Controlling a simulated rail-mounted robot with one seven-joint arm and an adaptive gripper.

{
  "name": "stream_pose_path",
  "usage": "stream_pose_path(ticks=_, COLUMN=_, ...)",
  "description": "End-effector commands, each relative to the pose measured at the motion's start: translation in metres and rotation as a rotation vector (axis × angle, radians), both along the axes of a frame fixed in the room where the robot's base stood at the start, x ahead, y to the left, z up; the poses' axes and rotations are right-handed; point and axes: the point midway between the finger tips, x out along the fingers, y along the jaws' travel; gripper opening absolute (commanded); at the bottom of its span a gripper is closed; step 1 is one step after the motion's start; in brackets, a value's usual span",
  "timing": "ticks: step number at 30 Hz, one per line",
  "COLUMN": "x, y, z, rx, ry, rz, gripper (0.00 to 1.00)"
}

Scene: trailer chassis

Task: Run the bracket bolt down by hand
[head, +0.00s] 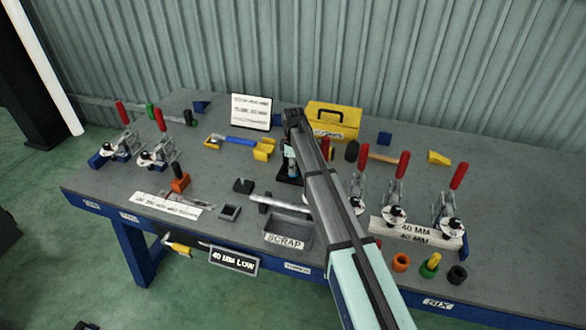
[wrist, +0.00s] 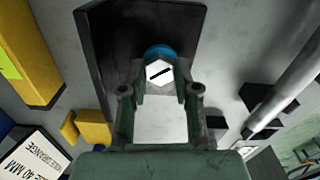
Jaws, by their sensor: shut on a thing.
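The bracket bolt (wrist: 158,73) shows in the wrist view as a pale hex head with a dark slanted mark. A blue ring (wrist: 159,51) shows just behind it. The black bracket (wrist: 187,20) lies beyond the head. My gripper (wrist: 162,84) is shut on the bolt head, with one finger on each side. In the head view my gripper (head: 291,158) is over the bracket (head: 287,177), mid-table. My arm partly covers this spot, and the bolt cannot be made out there. Whether the head touches the bracket is hidden.
A yellow box (head: 333,120) and a white sign (head: 251,112) stand behind. A grey scrap tray (head: 287,232) is in front, with a grey bar (head: 283,206) by it. Red-handled clamps (head: 397,190) stand left and right. A hammer (head: 372,154) lies right of my arm.

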Motion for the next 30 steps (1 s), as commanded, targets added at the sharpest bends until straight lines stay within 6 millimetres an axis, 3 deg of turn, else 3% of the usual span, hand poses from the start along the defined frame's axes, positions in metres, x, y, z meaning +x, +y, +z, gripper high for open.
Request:
stream_pose_path(ticks=19, x=0.0021, y=0.0001, z=0.0036, rx=0.000, ry=-0.006, rz=-0.055, gripper=0.00)
stream_pose_path(ticks=20, x=0.0021, y=0.0001, z=0.0037, rx=0.000, ry=-0.006, rz=-0.055, gripper=0.41)
stream_pose_path(ticks=21, x=0.0020, y=0.0001, z=0.0036, rx=0.000, ry=-0.006, rz=-0.055, gripper=0.56)
stream_pose_path(ticks=30, x=0.0011, y=0.0001, z=0.0020, rx=0.000, ry=-0.003, rz=-0.054, gripper=0.56)
